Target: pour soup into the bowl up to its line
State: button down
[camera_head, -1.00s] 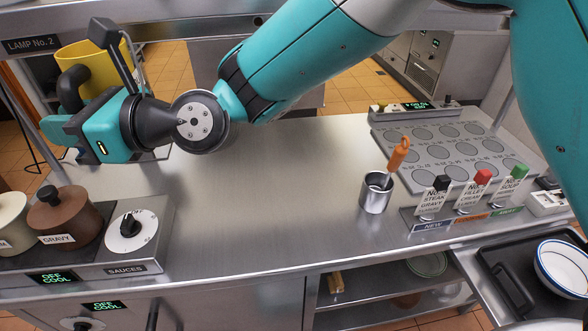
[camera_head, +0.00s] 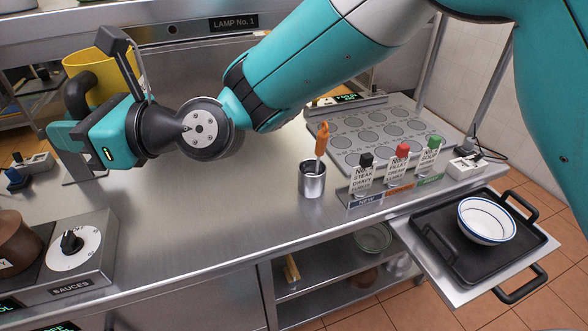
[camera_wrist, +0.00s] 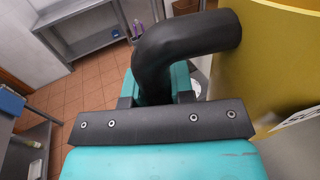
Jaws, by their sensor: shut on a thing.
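My gripper (camera_head: 68,132) is at the upper left of the head view, shut on the black handle (camera_head: 76,92) of a yellow jug (camera_head: 97,63). The jug is held up above the counter and looks roughly upright; its contents are hidden. The wrist view shows the black handle (camera_wrist: 180,45) between my jaws and the jug's yellow wall (camera_wrist: 272,60) to the right. A white bowl with blue rings (camera_head: 487,221) stands on a black tray (camera_head: 456,258) at the lower right, far from the jug. I cannot make out soup in the bowl.
A steel pot with an orange-handled tool (camera_head: 312,182) stands on the counter. Labelled stands with black, red and green tops (camera_head: 401,165) line its right end. A sauce unit with a dial (camera_head: 75,250) is at lower left. The middle counter is clear.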

aim_at(483, 222)
jog(key=z, duration=3)
jog(key=k, duration=1.35)
jog(key=u, duration=1.35)
jog(key=i, duration=0.9)
